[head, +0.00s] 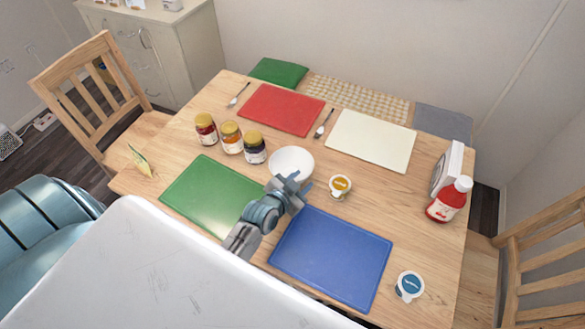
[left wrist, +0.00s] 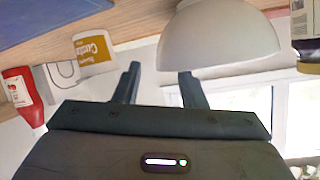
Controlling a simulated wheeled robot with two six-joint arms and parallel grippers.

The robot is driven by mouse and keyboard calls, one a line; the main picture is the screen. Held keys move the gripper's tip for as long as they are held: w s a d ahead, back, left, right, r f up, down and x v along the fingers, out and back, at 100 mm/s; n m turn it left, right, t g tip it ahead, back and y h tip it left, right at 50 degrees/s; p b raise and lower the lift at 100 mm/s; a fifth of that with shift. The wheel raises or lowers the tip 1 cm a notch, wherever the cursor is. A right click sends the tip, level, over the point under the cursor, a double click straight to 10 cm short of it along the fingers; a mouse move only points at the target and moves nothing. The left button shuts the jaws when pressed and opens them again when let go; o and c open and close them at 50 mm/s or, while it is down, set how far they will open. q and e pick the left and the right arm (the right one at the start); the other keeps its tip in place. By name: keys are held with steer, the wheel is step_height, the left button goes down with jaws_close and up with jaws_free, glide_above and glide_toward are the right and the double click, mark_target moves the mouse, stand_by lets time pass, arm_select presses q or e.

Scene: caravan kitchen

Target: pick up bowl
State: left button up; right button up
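The white bowl (head: 291,161) stands upright on the wooden table, just behind the green and blue mats. It also shows large in the left wrist view (left wrist: 222,40), which is upside down. My left gripper (head: 291,182) is at the bowl's near side and overlaps its front rim in the head view. In the left wrist view its two fingers (left wrist: 159,85) are apart with nothing held between them. One finger overlaps the bowl's rim there; I cannot tell whether it touches. My right gripper is in neither view.
Several jars (head: 230,137) stand left of the bowl. A small yellow-labelled cup (head: 340,186) is close on its right. A red bottle (head: 449,200) stands at the table's right. Green (head: 207,193) and blue (head: 332,257) mats lie in front. A fork (head: 323,124) lies behind.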

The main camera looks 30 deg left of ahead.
mark_target(310, 174)
arm_select(q)
steer(key=shift+w+p, duration=0.3)
steer(key=shift+w, duration=0.2)
steer(key=p+x, duration=0.1)
steer(key=x, duration=0.1)
steer(key=shift+w+f, duration=0.15)
steer(key=shift+w, duration=0.2)
steer(key=shift+w+d+f, duration=0.1)
steer(key=shift+w+f, duration=0.15)
steer(key=shift+w, duration=0.15)
steer(key=shift+s, duration=0.1)
jaws_close()
steer(key=shift+r, duration=0.1)
